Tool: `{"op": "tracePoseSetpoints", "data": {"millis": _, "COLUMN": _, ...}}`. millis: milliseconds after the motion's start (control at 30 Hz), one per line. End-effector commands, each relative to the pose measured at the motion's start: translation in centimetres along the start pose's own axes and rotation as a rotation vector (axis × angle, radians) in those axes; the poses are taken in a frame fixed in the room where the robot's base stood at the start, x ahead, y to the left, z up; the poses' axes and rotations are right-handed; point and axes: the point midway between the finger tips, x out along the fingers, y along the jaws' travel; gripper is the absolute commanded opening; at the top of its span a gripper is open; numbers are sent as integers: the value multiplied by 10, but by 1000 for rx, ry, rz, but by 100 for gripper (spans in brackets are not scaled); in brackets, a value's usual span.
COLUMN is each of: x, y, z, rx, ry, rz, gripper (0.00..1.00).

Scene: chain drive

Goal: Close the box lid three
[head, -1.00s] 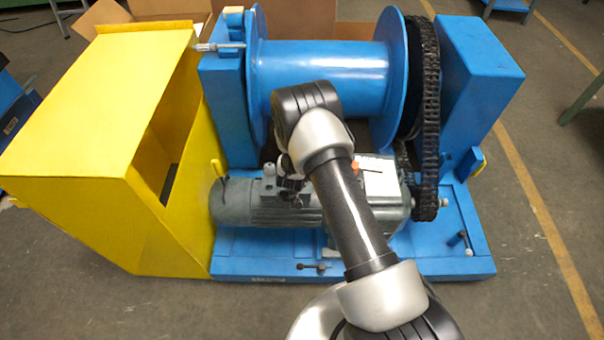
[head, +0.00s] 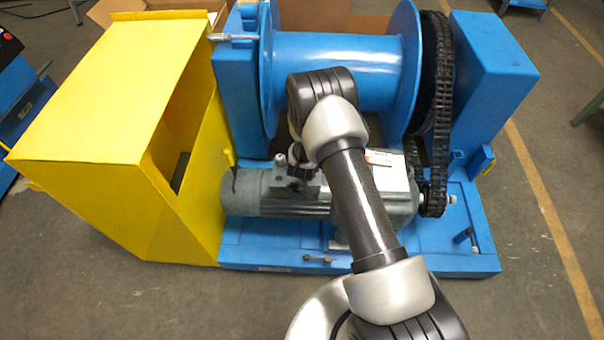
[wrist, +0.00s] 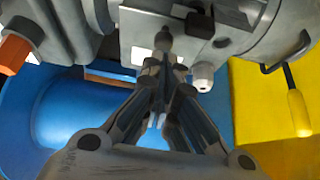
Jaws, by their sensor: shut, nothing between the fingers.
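My gripper (head: 300,160) is partly hidden behind my arm in the head view, over the grey motor (head: 270,192). In the wrist view, my gripper (wrist: 160,68) is shut and empty, its fingertips close to the motor's grey housing (wrist: 190,35). I cannot tell whether they touch it. A light plate (head: 390,175) shows on top of the motor, partly behind my arm. No part is clearly marked as lid three. A box-like yellow cover (head: 95,90) with an opening in its side stands left of the motor.
A blue drum (head: 375,62) and black chain (head: 441,110) stand behind and right of the motor on a blue base (head: 455,255). A cardboard box (head: 262,10) is at the back. A yellow handle (wrist: 298,112) shows in the wrist view. Floor is free at right.

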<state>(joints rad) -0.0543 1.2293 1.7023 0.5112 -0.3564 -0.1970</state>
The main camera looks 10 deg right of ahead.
Motion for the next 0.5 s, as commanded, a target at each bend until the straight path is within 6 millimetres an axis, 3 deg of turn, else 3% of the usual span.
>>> {"op": "tracePoseSetpoints", "data": {"millis": 33, "x": -15, "y": 3, "z": -13, "rx": 1, "ry": 2, "rz": 0, "gripper": 0}}
{"op": "tracePoseSetpoints", "data": {"millis": 67, "x": -18, "y": 5, "z": -11, "rx": -2, "ry": -2, "rz": 0, "gripper": 0}}
{"op": "tracePoseSetpoints", "data": {"millis": 100, "x": -16, "y": 4, "z": 7, "rx": -5, "ry": -9, "rz": 2, "gripper": 0}}
{"op": "tracePoseSetpoints", "data": {"millis": 200, "x": -20, "y": 3, "z": 32, "rx": -5, "ry": -8, "rz": 1, "gripper": 0}}
{"op": "tracePoseSetpoints", "data": {"millis": 500, "x": -30, "y": 3, "z": 80, "rx": -2, "ry": -3, "rz": 0, "gripper": 0}}
